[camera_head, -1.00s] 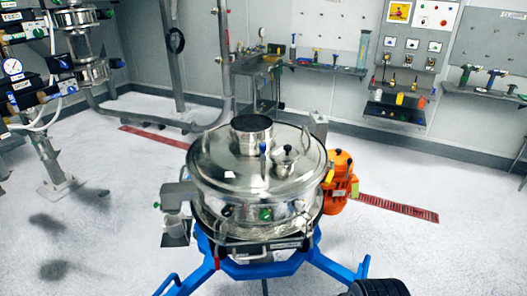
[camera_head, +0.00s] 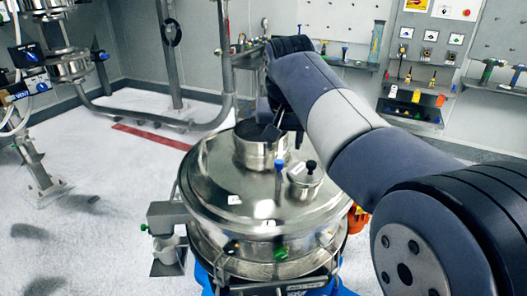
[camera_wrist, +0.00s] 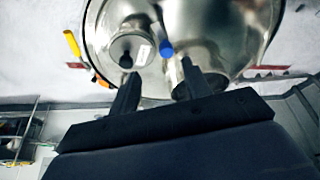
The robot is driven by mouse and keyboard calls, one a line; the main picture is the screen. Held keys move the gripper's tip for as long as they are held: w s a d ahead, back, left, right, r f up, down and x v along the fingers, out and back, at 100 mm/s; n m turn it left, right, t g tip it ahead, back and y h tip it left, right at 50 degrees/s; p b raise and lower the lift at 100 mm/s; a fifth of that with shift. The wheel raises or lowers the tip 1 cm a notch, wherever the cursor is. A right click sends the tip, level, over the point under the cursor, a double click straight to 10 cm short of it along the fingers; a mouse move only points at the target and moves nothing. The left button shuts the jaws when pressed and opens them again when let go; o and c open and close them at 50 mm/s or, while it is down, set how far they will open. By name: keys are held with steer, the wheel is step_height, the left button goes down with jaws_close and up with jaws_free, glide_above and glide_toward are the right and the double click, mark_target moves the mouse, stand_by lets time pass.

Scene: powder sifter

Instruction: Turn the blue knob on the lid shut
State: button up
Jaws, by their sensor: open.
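The blue knob (camera_head: 279,165) stands upright on a thin stem on the round steel lid (camera_head: 215,185) of the sifter. It is between the wide neck and the small capped port (camera_head: 305,180) with a black knob. In the wrist view the blue knob (camera_wrist: 166,48) shows just beyond the fingertips, between their lines. My gripper (camera_wrist: 156,70) is open and empty there. In the head view my gripper (camera_head: 284,136) is above the lid, at the wide neck, behind the blue knob and apart from it. The arm partly hides the gripper.
The wide steel neck (camera_head: 252,152) rises from the lid close to the gripper. An orange motor (camera_head: 357,219) is at the sifter's right. A blue frame carries the sifter. Wall benches with tools stand at the back.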

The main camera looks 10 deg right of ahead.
mark_target(279, 161)
steer(key=x, duration=0.3)
steer(key=w+x, duration=0.1)
steer(key=x, duration=0.3)
steer(key=p+x, duration=0.1)
steer(key=x, duration=0.2)
steer(key=shift+w+a, duration=0.15)
steer(key=shift+w, duration=0.35)
steer(key=shift+c, duration=0.5)
steer(key=c, duration=0.9)
